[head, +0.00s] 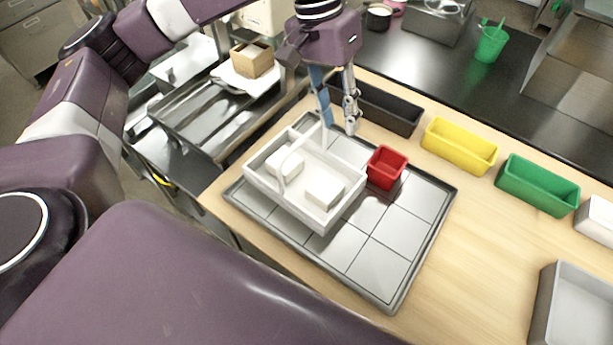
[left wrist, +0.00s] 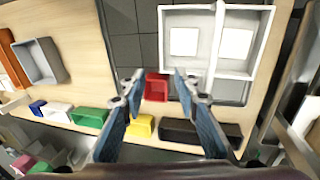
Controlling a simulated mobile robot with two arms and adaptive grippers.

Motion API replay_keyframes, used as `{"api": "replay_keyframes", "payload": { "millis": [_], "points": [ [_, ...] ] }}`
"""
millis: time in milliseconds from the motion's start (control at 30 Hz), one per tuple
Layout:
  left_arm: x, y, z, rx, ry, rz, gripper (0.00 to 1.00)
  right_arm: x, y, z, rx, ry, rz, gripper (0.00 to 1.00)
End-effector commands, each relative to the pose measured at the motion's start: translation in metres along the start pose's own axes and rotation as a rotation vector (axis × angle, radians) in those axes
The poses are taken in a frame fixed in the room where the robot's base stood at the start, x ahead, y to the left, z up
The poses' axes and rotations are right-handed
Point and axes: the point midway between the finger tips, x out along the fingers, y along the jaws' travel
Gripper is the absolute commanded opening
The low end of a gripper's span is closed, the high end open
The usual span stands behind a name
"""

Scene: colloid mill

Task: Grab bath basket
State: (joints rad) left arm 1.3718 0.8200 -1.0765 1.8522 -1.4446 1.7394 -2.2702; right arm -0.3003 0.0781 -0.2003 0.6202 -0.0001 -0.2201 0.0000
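The white bath basket (head: 283,203) sits on a grey tiled tray on the table. It has a handle or divider across it and holds two white blocks (head: 324,193). The basket also shows at the upper right of the left wrist view (left wrist: 217,32). My left gripper (head: 338,122) points down above the basket's far side, near the red bin. Whether a finger touches the basket's handle cannot be told. My right gripper is not in view.
A small red bin (head: 387,168) stands beside the basket on the tray (head: 372,262). Black (head: 385,112), yellow (head: 459,145) and green (head: 538,184) bins line the table's far edge. The tray's right part is clear. A grey bin (head: 575,310) stands at lower right.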

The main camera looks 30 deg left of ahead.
Motion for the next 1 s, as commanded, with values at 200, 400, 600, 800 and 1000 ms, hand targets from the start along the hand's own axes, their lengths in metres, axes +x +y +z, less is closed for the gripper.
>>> {"api": "replay_keyframes", "payload": {
  "millis": [200, 400, 600, 800, 1000],
  "points": [
    [-0.011, -0.061, 0.007, 0.025, -0.013, -0.232, 0.29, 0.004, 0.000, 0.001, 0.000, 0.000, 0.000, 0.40],
    [0.001, -0.072, 0.010, 0.024, -0.020, -0.260, 0.29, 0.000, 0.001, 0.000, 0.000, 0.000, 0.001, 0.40],
    [0.022, -0.077, 0.013, 0.024, -0.021, -0.258, 0.29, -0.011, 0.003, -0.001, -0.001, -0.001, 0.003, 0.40],
    [0.052, -0.085, 0.016, 0.024, -0.021, -0.257, 0.29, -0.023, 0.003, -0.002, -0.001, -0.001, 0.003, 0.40],
    [0.063, -0.087, 0.015, 0.025, -0.017, -0.256, 0.29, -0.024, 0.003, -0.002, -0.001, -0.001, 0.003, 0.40]
  ]
}}
